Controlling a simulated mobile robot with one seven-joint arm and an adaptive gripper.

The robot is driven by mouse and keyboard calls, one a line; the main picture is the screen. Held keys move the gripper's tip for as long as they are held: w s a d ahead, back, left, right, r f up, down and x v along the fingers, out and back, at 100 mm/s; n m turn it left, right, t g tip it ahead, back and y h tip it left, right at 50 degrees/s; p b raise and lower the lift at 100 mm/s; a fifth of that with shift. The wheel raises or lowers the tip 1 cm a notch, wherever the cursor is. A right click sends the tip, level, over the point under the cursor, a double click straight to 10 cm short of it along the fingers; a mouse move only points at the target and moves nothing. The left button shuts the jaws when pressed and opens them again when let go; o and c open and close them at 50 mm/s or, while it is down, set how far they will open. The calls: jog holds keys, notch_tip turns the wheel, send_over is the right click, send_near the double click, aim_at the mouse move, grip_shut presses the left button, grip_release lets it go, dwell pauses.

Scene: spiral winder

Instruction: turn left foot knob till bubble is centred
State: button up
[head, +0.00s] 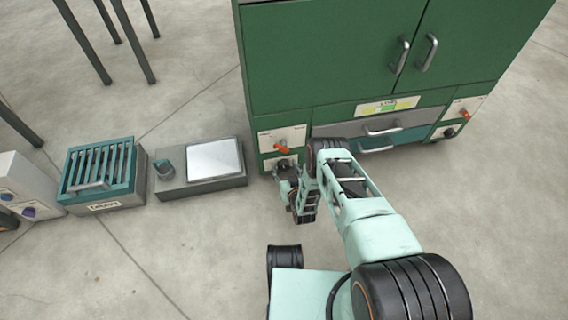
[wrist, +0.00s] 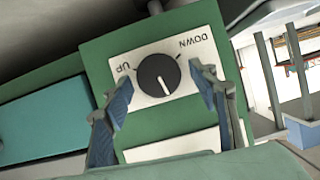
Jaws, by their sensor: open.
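The left foot knob (wrist: 158,75) is a round black dial with a white pointer line on a white plate marked UP and DOWN. In the wrist view its line points toward the picture's bottom. My gripper (wrist: 163,84) is open, one blue-grey finger on each side of the knob; I cannot tell whether they touch it. In the head view my gripper (head: 289,186) is at the lower left front of the green cabinet (head: 330,60) and largely hides this knob. The level label (head: 388,106) is on the cabinet front; its bubble is too small to read.
An orange knob (head: 282,148) sits just above my gripper. Another orange knob (head: 464,114) and a black knob (head: 449,132) are at the cabinet's right. Drawers with handles (head: 383,131) lie between. A scale (head: 213,160) and teal slatted box (head: 98,168) stand left. Floor in front is clear.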

dwell(0.3)
jog(key=c, duration=1.2)
jog(key=shift+o, duration=0.2)
jog(key=shift+a+h, duration=0.1)
jog(key=shift+h, duration=0.2)
jog(key=n, duration=0.1)
jog(key=n+h, duration=0.2)
jog(key=shift+a+n+t, duration=0.25)
jog(key=shift+n+t, duration=0.05)
jog(key=shift+t, duration=0.1)
jog(key=shift+a+f+n+t+h, duration=0.1)
jog(key=shift+n+t+h, duration=0.55)
jog(key=shift+n, duration=0.65)
jog(key=o, duration=1.2)
jog(key=shift+c, duration=0.2)
